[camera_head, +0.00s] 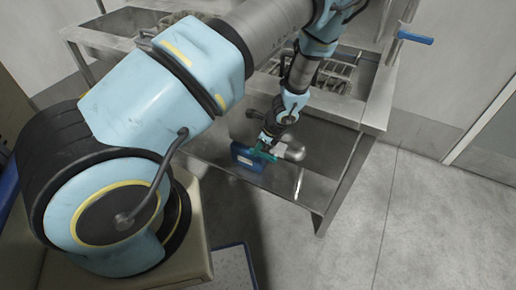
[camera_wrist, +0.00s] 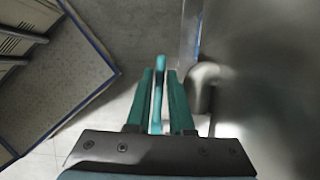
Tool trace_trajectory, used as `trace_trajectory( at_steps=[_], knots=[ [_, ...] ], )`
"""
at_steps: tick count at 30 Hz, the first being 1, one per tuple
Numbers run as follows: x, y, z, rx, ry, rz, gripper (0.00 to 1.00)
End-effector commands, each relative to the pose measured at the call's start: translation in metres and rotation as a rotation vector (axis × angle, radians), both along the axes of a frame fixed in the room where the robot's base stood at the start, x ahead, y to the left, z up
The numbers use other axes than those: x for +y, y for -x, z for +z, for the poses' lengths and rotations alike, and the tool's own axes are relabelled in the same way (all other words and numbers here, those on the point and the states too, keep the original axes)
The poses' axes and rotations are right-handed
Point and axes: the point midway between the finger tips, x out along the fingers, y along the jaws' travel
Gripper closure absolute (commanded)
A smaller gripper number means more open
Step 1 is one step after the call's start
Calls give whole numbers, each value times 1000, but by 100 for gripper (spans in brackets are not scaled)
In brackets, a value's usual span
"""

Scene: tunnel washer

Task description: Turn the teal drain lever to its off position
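The teal drain lever (camera_wrist: 158,88) shows in the wrist view as a slim bar between the two teal fingers of my gripper (camera_wrist: 161,100). The fingers are apart, one on each side of the lever, and a narrow pale gap shows on its left side. Contact on the right side is hard to tell. In the head view my gripper (camera_head: 264,153) is low under the steel bench, beside a rounded metal drain fitting (camera_head: 293,151). The lever cannot be picked out clearly from the teal fingers there. The metal fitting also shows right of the fingers in the wrist view (camera_wrist: 203,82).
A blue box-like part with a pale label (camera_head: 247,158) is close to my gripper's left. The steel bench (camera_head: 345,112) has legs and a lower shelf around my forearm. A blue handle (camera_head: 415,38) sticks out at upper right. Open floor (camera_head: 430,215) lies right.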

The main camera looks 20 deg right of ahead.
Motion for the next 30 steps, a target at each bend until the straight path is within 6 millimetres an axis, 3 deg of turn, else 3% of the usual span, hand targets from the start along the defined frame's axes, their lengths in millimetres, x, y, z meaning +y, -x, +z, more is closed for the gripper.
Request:
trace_trajectory(
  at_steps=[5, 30],
  knots=[
    [0, 0, 0, 0, 0, 0, 100],
    [0, 0, 0, 0, 0, 0, 100]
  ],
)
